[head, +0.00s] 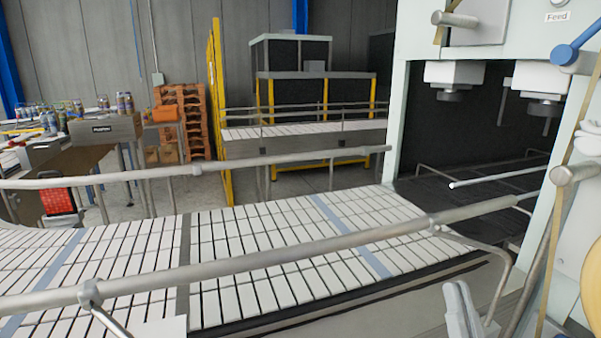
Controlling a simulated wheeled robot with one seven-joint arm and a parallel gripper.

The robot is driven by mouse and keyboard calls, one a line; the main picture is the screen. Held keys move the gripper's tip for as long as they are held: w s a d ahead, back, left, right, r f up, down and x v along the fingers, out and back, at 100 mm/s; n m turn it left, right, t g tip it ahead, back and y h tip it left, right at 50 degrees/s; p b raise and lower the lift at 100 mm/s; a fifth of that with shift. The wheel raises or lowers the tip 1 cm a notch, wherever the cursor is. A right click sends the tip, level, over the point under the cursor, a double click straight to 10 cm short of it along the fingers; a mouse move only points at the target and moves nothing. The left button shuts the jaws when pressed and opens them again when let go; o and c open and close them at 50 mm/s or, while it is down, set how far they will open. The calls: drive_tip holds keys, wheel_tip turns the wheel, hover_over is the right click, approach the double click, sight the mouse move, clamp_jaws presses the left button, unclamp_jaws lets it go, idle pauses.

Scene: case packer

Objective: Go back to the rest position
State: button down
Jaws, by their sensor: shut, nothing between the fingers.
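My gripper (461,292) shows at the bottom edge, right of the middle, as pale grey fingers pointing up. It is shut and empty. It appears in front of the conveyor's near side frame, apart from the rails. The rest of my arm is out of the picture.
A white slatted conveyor (250,258), bare of goods, runs across the front into the packer's dark opening (470,150). A near guide rail (300,247) and a far rail (250,160) flank it. The machine's pale frame (560,200) stands close on the right. Cans (125,103) stand far left.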

drive_tip(key=s+f+g, duration=0.5)
drive_tip(key=s+f, duration=0.7)
drive_tip(key=s, duration=0.2)
drive_tip(key=s+f+g+h, duration=0.1)
drive_tip(key=s+f+g, duration=0.5)
drive_tip(key=s+f, duration=0.6)
drive_tip(key=s, duration=0.3)
drive_tip(key=shift+s+b, duration=0.3)
drive_tip(key=shift+b, duration=0.05)
